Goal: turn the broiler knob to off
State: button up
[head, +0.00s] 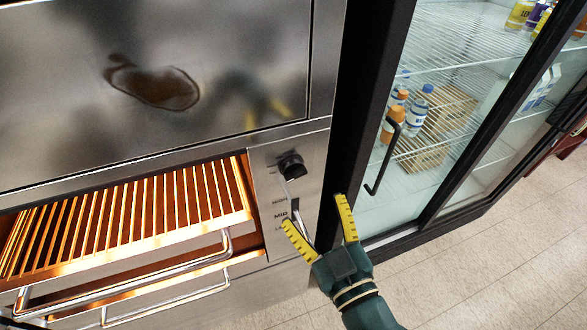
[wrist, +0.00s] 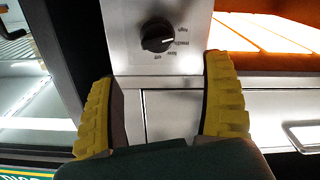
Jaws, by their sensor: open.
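The broiler knob (head: 291,167) is a round black knob on the steel panel right of the glowing grill. In the wrist view the knob (wrist: 157,36) shows a white mark pointing right, seemingly toward the "medium" label; "off" is printed just under the knob in that view. The labels appear upside down there. My gripper (head: 313,210) is open and empty, with its yellow-padded fingers in front of the panel, below the knob in the head view. In the wrist view the gripper (wrist: 160,70) has its fingers apart, one to either side of the knob's line, not touching it.
The broiler grate (head: 130,215) glows orange at left, with bar handles (head: 170,272) jutting out below it. A glass-door fridge (head: 440,110) with bottles stands at right; its black handle (head: 385,155) sticks out near my gripper. Tiled floor (head: 480,265) lies open at lower right.

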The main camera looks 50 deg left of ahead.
aim_at(297, 176)
jog(key=p+x, duration=0.2)
jog(key=x, duration=0.9)
jog(key=shift+w+r, duration=0.1)
jog(key=shift+w, duration=0.05)
jog(key=c, duration=1.2)
